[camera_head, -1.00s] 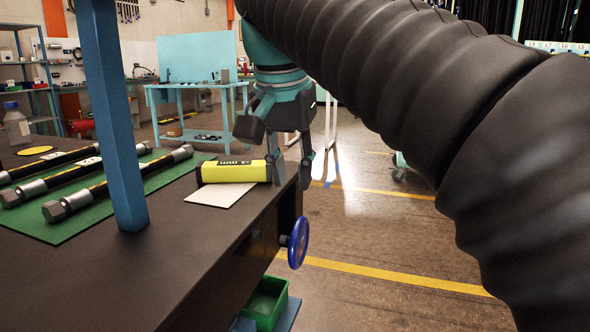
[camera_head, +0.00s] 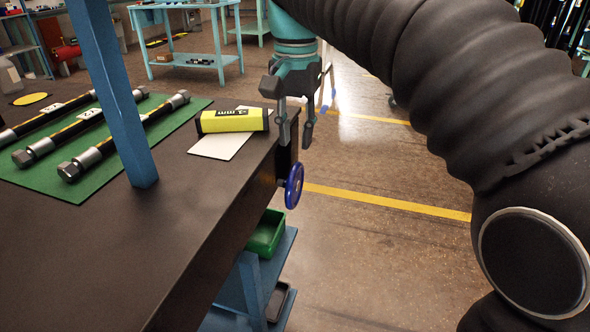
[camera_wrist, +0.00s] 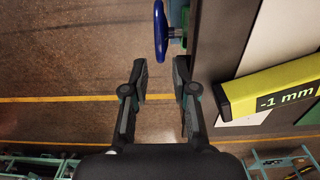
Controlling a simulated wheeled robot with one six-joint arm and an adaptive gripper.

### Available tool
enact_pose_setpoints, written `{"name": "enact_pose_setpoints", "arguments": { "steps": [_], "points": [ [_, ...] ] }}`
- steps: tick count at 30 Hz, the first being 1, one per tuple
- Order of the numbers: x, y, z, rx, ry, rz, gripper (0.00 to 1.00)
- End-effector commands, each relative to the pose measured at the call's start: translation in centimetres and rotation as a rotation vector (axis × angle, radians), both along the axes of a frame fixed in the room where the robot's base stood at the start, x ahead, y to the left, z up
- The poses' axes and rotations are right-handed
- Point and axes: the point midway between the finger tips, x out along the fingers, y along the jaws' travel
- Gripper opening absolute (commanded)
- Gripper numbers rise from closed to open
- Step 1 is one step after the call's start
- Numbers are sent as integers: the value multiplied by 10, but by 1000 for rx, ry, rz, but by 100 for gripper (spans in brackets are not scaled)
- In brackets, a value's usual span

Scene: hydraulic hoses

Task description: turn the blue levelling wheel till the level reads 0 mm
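The blue levelling wheel (camera_head: 294,186) sits on a short shaft at the right side of the dark bench. It also shows edge-on at the top of the wrist view (camera_wrist: 160,32). The yellow level (camera_head: 232,121) lies on a white sheet on the bench top near that edge. Its display reads -1 mm in the wrist view (camera_wrist: 286,99). My gripper (camera_head: 295,139) points down just above the wheel, beside the bench edge. In the wrist view my gripper (camera_wrist: 160,75) is open with nothing between its fingers. The wheel lies beyond the fingertips, apart from them.
Hoses with metal ends (camera_head: 125,137) lie on a green mat (camera_head: 60,183) at left. A blue post (camera_head: 117,100) rises from the bench (camera_head: 150,240). A green bin (camera_head: 266,233) stands on a shelf below the wheel. The floor to the right is clear.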

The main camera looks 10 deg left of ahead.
Motion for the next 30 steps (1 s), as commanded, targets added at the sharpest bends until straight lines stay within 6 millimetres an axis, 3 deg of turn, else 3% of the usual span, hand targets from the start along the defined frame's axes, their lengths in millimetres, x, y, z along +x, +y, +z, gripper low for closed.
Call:
{"name": "enact_pose_setpoints", "arguments": {
  "steps": [6,12,19,30],
  "points": [
    [0,0,-46,0,0,0,27],
    [0,0,-69,0,-1,0,27],
    [0,0,-84,0,-1,0,27],
    [0,0,-85,0,-1,0,27]
  ]
}}
